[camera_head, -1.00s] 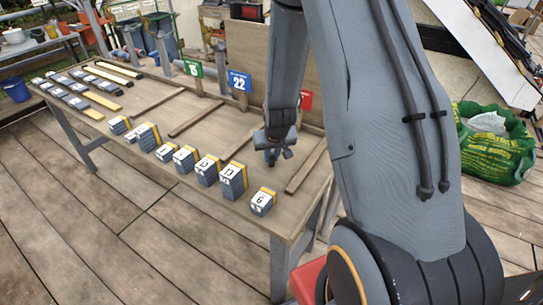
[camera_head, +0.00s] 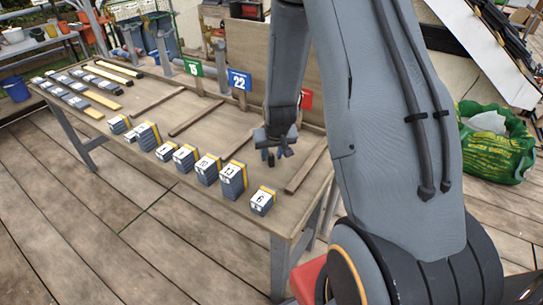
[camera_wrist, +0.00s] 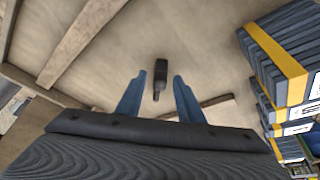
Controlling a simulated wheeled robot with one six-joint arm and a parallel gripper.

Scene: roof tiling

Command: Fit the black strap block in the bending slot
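My gripper (camera_head: 279,150) hangs over the right part of the wooden bench (camera_head: 215,130), behind the row of blocks. In the wrist view its two blue-grey fingers (camera_wrist: 158,97) stand apart, so it is open. A small black piece (camera_wrist: 161,74) shows between and beyond the fingertips, with clear gaps on both sides. I cannot tell whether it lies on the bench or is the strap block. A row of grey numbered blocks with yellow bands stands along the front edge, including the tall 13 block (camera_head: 233,181) and the 6 block (camera_head: 263,202). No black strap is distinguishable on them.
Wooden strips (camera_head: 196,118) divide the bench top into bays. A green 15 sign (camera_head: 193,68), a blue 22 sign (camera_head: 239,80) and a partly hidden red sign (camera_head: 306,99) stand at the back. Flat dark and yellow strips (camera_head: 90,95) lie at the left end.

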